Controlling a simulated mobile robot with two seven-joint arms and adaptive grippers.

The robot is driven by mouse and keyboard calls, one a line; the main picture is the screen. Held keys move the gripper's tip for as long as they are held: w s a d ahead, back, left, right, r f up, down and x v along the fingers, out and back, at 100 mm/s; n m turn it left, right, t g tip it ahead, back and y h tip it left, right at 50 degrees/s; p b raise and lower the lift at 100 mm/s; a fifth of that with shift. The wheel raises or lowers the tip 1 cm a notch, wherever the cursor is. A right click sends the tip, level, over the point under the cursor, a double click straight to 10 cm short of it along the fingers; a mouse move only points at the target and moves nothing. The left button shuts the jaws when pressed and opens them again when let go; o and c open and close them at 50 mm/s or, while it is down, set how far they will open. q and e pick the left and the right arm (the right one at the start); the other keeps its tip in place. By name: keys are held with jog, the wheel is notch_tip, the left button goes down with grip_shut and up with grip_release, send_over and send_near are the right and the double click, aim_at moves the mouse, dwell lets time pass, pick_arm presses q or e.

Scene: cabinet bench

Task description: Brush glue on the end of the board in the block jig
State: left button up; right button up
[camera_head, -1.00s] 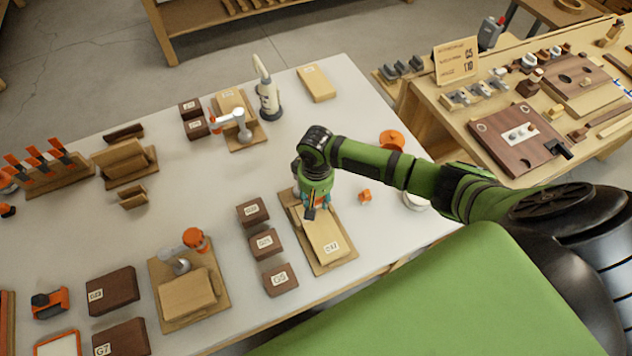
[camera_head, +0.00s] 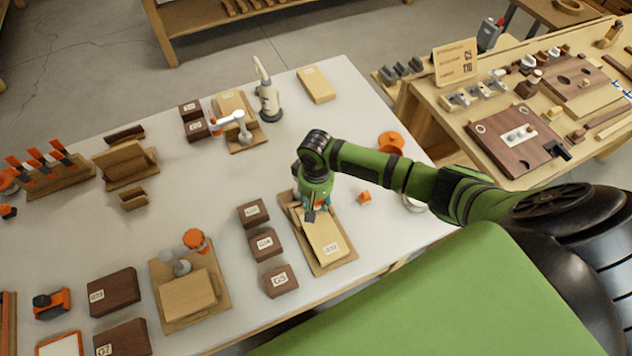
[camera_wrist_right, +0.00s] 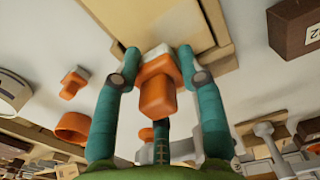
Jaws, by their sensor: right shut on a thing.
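The pale board (camera_head: 326,237), with a white label, lies on the wooden base of the block jig (camera_head: 341,263) near the table's front edge. My right gripper (camera_head: 313,205) is over the board's far end and hides part of it. In the right wrist view its teal fingers are shut on an orange-handled brush (camera_wrist_right: 158,88) with a pale head (camera_wrist_right: 157,50). The brush head overlaps the end of the board (camera_wrist_right: 165,22); I cannot tell whether it touches. My left gripper is not in view.
Three dark labelled blocks (camera_head: 266,244) stand left of the jig. Right of it are a small orange piece (camera_head: 364,197), an orange round thing (camera_head: 391,141) and a white round container (camera_head: 414,204), partly behind my arm.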

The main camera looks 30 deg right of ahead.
jog(key=shift+f, duration=0.4)
jog(key=shift+a, duration=0.15)
jog(key=shift+a+r, duration=0.1)
jog(key=shift+a, duration=0.5)
jog(key=shift+w+a+p, duration=0.1)
jog(key=shift+a+p, duration=0.35)
jog(key=shift+a, duration=0.55)
jog(key=shift+d, duration=0.15)
jog(key=shift+d+p, duration=0.35)
jog(key=shift+d, duration=0.3)
jog(key=shift+s+d+f, duration=0.1)
jog(key=shift+d, duration=0.45)
jog(key=shift+s+d+f, duration=0.1)
jog(key=shift+d, duration=0.4)
jog(key=shift+a+p, duration=0.1)
jog(key=shift+p, duration=0.2)
